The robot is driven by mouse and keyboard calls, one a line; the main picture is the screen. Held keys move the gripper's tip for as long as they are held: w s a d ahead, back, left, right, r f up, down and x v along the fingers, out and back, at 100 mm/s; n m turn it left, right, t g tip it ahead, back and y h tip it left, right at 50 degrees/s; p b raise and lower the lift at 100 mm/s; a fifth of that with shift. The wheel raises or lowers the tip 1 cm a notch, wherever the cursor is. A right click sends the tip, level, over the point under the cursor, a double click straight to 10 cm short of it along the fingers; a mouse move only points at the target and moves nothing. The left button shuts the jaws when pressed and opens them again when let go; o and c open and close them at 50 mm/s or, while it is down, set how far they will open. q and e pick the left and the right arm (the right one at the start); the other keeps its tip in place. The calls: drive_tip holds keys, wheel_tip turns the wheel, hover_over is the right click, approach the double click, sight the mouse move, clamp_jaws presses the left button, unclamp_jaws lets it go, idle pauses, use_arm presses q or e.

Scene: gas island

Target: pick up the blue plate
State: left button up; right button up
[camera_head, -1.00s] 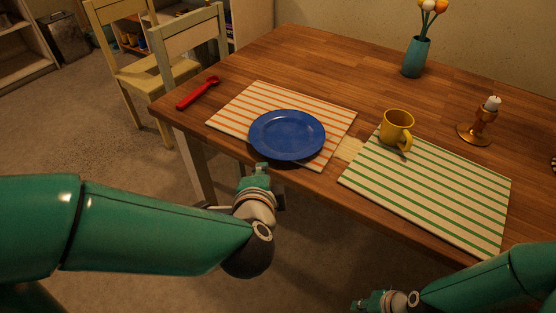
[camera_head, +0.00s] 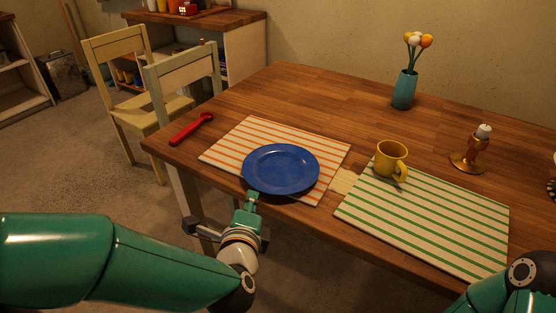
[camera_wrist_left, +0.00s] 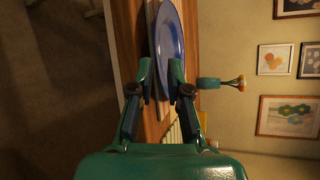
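The blue plate (camera_head: 281,168) lies on the orange-striped placemat (camera_head: 232,143) near the table's front edge. It also shows in the left wrist view (camera_wrist_left: 168,40), seen nearly edge-on ahead of the fingers. My left gripper (camera_head: 251,200) is at the plate's near rim, at the front edge of the table. In the left wrist view its two fingers (camera_wrist_left: 160,75) are apart, with the plate's near rim in line with the gap between them. Whether a finger touches the plate I cannot tell. My right gripper is out of view; only part of my right arm shows at the lower right.
A yellow mug (camera_head: 390,158) stands at the edge of the green-striped placemat (camera_head: 425,215). A red spoon-like utensil (camera_head: 191,129) lies left of the plate. A candle holder (camera_head: 470,155) and a flower vase (camera_head: 404,90) stand farther back. Pale chairs (camera_head: 130,85) stand left of the table.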

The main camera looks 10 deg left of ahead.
sight(255, 184)
use_arm(q)
drive_tip(key=b+x, duration=0.1)
drive_tip(key=x, duration=0.4)
drive_tip(key=b+x, duration=0.1)
drive_tip(key=x, duration=0.1)
drive_tip(key=shift+w+f+b, duration=0.15)
drive_tip(key=shift+f+b, duration=0.15)
drive_tip(key=shift+f, duration=0.05)
drive_tip(key=shift+w+a, duration=0.1)
drive_tip(key=shift+w, duration=0.2)
drive_tip(key=shift+c, duration=0.4)
clamp_jaws()
drive_tip(key=shift+r, duration=0.1)
